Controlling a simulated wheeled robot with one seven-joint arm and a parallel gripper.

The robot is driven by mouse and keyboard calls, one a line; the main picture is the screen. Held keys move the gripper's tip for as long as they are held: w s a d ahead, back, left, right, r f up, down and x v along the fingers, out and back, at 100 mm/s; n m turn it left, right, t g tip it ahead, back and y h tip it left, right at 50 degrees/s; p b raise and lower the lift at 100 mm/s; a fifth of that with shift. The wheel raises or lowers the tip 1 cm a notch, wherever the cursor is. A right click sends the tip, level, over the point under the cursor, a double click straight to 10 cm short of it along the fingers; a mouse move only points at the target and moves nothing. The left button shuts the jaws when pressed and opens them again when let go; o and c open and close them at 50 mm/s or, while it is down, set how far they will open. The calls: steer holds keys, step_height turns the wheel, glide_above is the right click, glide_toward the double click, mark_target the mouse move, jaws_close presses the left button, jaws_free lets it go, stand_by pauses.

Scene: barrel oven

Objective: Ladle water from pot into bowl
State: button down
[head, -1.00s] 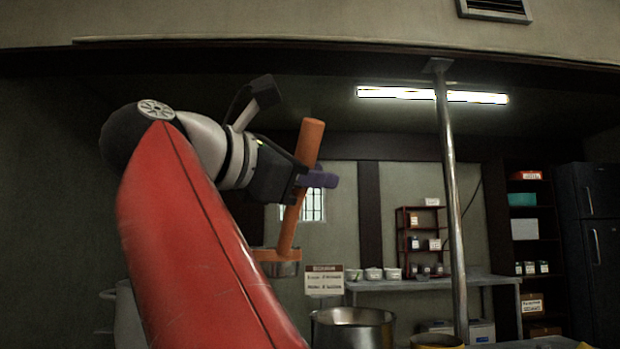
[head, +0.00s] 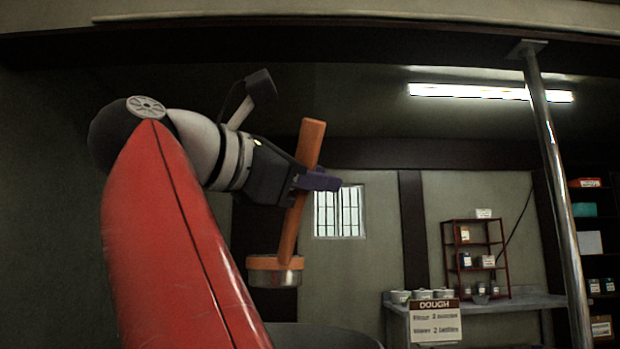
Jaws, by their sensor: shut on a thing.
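My gripper (head: 316,180), with purple fingers, is shut on the orange handle of a ladle (head: 310,140). The handle is nearly upright, leaning a little. The ladle's metal cup with an orange rim hangs at the lower end, in the air. I cannot see inside the cup, so I cannot tell if it holds water. A large grey round vessel (head: 330,338) shows at the bottom edge, below the cup and mostly cut off. I cannot tell whether it is the pot or the bowl. No other pot or bowl for the water is clearly in view.
A sign reading "DOUGH" (head: 434,320) stands at the lower right, before a counter (head: 520,302) with small tubs (head: 424,294) and a red rack (head: 475,255). A metal post (head: 555,190) rises on the right. Shelves with boxes (head: 590,242) stand at the far right.

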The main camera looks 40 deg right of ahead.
steer(key=shift+w+a+f+n+h+b, duration=0.35)
steer(key=shift+w+n+b, duration=0.1)
steer(key=shift+w+n, duration=0.2)
steer(key=shift+w+a+f+n+h+b, duration=0.25)
steer(key=shift+w+a+n+b, duration=0.15)
steer(key=shift+w+n, duration=0.2)
steer(key=w+a+r+n+t+h+p, duration=0.2)
steer(key=w+a+n+t, duration=0.25)
steer(key=w+n, duration=0.35)
steer(key=w+a+f+n+t+y+b, duration=0.3)
steer(key=w+f+n+t, duration=0.4)
steer(key=n, duration=1.1)
steer(key=shift+a+f+t+y, duration=0.3)
steer(key=shift+a+f+t, duration=0.6)
steer(key=shift+t, duration=0.25)
